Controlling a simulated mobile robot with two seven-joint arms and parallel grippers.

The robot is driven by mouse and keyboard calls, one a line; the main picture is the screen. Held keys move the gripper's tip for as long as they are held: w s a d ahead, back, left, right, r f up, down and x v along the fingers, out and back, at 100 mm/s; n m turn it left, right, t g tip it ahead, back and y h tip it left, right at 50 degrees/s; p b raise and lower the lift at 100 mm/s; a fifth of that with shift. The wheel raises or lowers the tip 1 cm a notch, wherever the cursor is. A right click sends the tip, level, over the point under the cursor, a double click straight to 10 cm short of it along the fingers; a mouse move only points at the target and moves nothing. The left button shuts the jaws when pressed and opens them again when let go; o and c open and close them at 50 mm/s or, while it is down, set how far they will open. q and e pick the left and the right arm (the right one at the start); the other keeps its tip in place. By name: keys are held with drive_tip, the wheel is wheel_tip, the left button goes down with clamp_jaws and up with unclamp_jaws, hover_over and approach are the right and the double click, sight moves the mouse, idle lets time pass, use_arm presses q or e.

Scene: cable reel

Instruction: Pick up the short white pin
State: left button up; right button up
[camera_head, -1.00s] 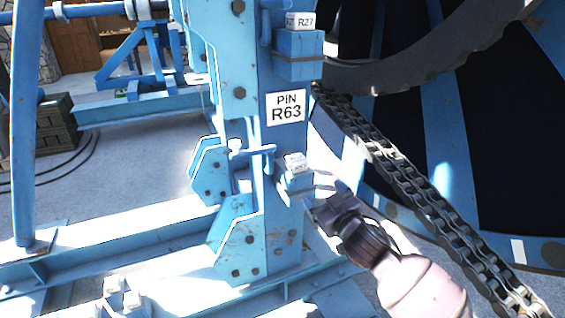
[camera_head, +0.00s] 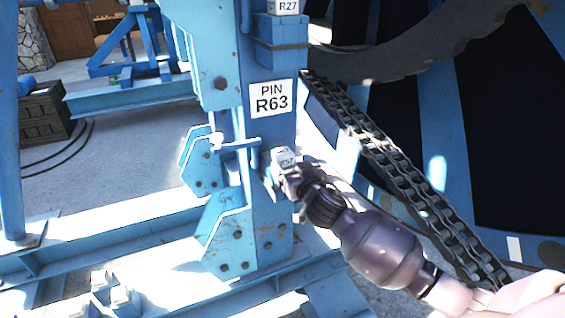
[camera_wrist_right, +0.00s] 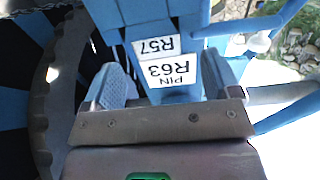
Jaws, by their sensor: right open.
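A small white block (camera_head: 285,158) marked R57 sits on the front of the blue post, below the white "PIN R63" sign (camera_head: 271,98); it looks like the short white pin. My right gripper (camera_head: 287,185) is at the block's lower right side, very close to it. In the right wrist view, the open fingers (camera_wrist_right: 163,88) stand left and right of the sign (camera_wrist_right: 172,70), with the white R57 face (camera_wrist_right: 157,45) beyond. I see nothing held between them; contact cannot be told. My left gripper is out of view.
A blue bar with a white knob (camera_head: 215,140) sticks out left of the block. A blue box (camera_head: 280,40) with a white R27 block is above. A heavy chain (camera_head: 400,170) runs down at the right, close to my right arm. Blue beams (camera_head: 110,235) cross below.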

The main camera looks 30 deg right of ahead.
sight(287, 158)
drive_tip(key=shift+w+d+p, duration=0.15)
drive_tip(key=shift+w, duration=1.45)
drive_tip(key=shift+w+d+p, duration=0.15)
drive_tip(key=shift+w, duration=1.4)
drive_tip(key=shift+r, duration=0.1)
drive_tip(key=c, duration=1.3)
